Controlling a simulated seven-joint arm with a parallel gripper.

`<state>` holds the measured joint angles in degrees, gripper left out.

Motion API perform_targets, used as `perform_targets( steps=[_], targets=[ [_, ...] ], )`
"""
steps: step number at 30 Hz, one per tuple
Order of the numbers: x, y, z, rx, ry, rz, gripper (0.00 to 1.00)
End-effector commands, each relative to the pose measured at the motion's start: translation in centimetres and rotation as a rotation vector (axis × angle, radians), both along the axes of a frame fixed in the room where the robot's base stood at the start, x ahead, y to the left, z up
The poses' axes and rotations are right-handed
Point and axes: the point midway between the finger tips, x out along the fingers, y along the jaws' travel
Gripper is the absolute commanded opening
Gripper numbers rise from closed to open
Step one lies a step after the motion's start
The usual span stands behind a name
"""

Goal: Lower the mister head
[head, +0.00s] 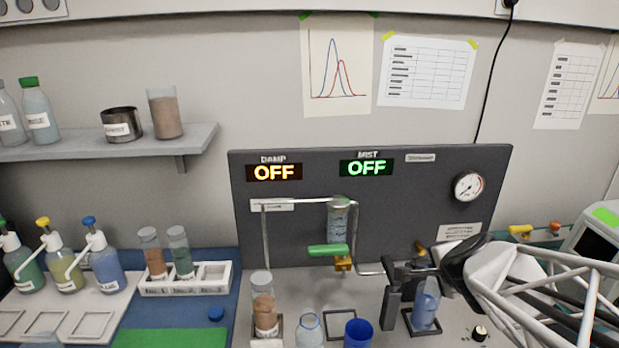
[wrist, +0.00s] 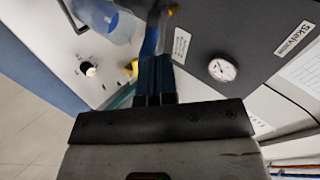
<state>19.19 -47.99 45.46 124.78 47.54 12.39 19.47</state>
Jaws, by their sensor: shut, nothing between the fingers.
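My gripper (wrist: 155,70) is shut and empty, with its two fingers together in the wrist view. In the head view my wrist comes in from the right, beside a flask of blue liquid (head: 426,302), which also shows in the wrist view (wrist: 108,22). A small amber part (head: 420,247) shows above the flask, near a dark bracket (head: 391,303); it may belong to the mister head. My gripper partly hides this area, so I cannot tell the head's exact height or whether the fingers touch it. The MIST display (head: 367,168) reads OFF in green.
The DAMP display (head: 274,172) reads OFF in orange. A glass column with a green handle (head: 328,250) stands mid-panel. A sand-filled tube (head: 264,305), a clear vessel (head: 309,330) and a blue cup (head: 358,333) stand in front. A gauge (head: 468,187) is on the panel.

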Motion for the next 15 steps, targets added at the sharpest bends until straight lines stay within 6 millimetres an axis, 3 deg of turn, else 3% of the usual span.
perform_targets(
  steps=[15],
  targets=[
    [-1.2,0.0,-1.6,0.001,0.001,-0.001,0.00]
  ],
)
